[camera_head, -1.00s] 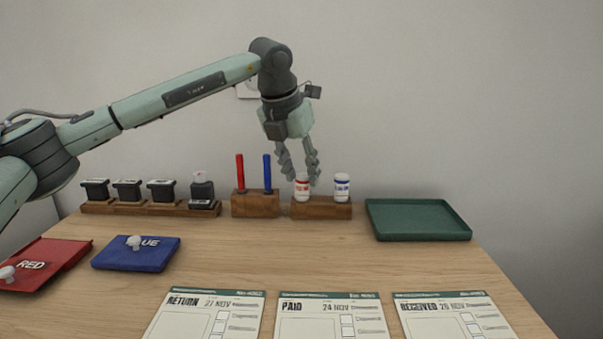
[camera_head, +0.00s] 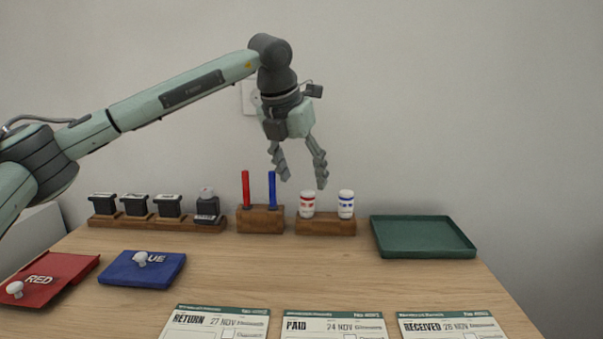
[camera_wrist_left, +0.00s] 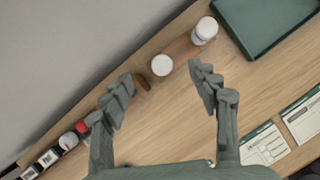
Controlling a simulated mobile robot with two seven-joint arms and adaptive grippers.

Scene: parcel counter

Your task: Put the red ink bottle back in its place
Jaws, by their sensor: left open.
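The red ink bottle (camera_head: 307,204), white with a red label, stands upright in the left part of the small wooden holder (camera_head: 326,228) at the back of the counter. In the left wrist view its white cap (camera_wrist_left: 162,65) shows from above, between and beyond the open fingers. The blue-labelled bottle (camera_head: 346,204) stands to its right in the same holder. My left gripper (camera_head: 300,184) is open and empty, above the red ink bottle and apart from it. My right gripper is not in view.
A wooden block with a red and a blue pen (camera_head: 272,188) and a rack of stamps (camera_head: 135,205) stand to the left. A green tray (camera_head: 424,252) is at right. Red (camera_head: 68,266) and blue (camera_head: 160,272) ink pads and several paper forms (camera_head: 335,322) lie in front. The counter's middle is clear.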

